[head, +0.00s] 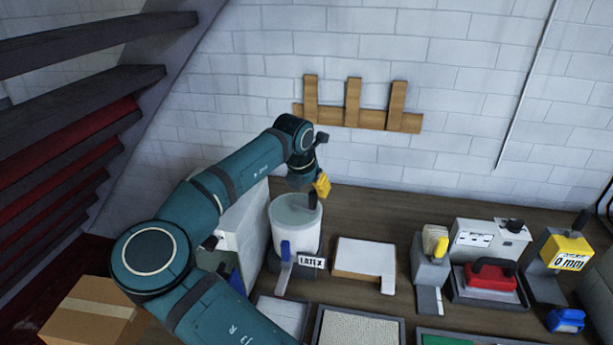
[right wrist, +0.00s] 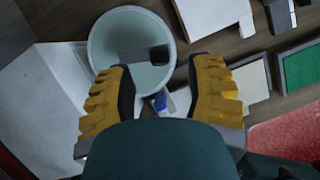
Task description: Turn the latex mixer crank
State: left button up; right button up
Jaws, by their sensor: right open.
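The latex mixer is a white round tub (head: 296,232) with a LATEX label, standing on the bench in the head view. Its open top shows in the right wrist view (right wrist: 100,40). A grey crank bar crosses the top and ends in a dark handle (right wrist: 160,55), which also shows at the tub's right rim in the head view (head: 312,201). My right gripper (head: 321,186) is above the tub's right side, beside the handle. Its yellow fingers (right wrist: 165,95) are apart, with the handle beyond the gap. I cannot tell whether they touch it. My left gripper is out of view.
A white block (head: 362,258) lies right of the tub. Farther right stand a yellow-topped tool (head: 434,245), a red-handled tool (head: 490,276) and a yellow gauge (head: 568,250). A cardboard box (head: 85,312) is at lower left. Trays line the front.

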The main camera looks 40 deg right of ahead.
jog(key=shift+v, duration=2.7)
